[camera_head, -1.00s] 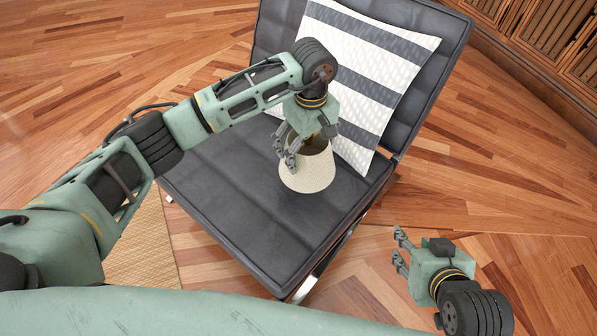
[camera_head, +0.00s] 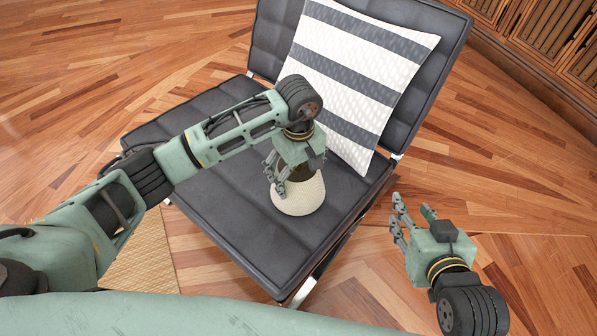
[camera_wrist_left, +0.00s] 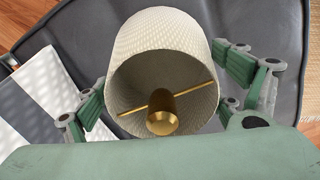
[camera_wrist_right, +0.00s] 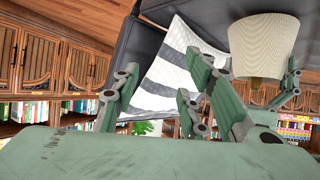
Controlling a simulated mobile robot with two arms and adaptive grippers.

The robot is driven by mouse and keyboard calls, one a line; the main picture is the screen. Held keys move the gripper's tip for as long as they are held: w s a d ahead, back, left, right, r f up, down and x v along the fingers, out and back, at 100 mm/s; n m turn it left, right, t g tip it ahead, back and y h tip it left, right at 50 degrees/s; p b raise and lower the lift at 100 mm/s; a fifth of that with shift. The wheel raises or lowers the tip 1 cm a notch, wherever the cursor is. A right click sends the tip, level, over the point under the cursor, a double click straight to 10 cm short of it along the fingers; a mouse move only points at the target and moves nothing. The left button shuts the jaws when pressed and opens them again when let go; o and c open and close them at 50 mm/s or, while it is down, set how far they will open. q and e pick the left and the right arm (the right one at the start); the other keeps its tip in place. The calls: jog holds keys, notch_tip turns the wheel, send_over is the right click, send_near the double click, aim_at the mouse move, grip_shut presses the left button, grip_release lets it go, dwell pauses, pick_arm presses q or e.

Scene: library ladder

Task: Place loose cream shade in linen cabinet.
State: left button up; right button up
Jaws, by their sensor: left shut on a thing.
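Whether the shade touches the seat is unclear. My right gripper (camera_head: 402,222) is open and empty, right of the chair. Cabinets with slatted doors (camera_head: 550,25) stand at the top right; I cannot tell which is the linen cabinet.
The dark tufted chair (camera_head: 225,195) fills the middle, with a striped pillow (camera_head: 355,75) against its back. Wood floor (camera_head: 480,160) is clear between chair and cabinets. A woven mat (camera_head: 140,265) lies at lower left. Books (camera_wrist_right: 35,110) line shelves in the right wrist view.

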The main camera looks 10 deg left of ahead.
pick_arm(q)
jog(key=o, duration=1)
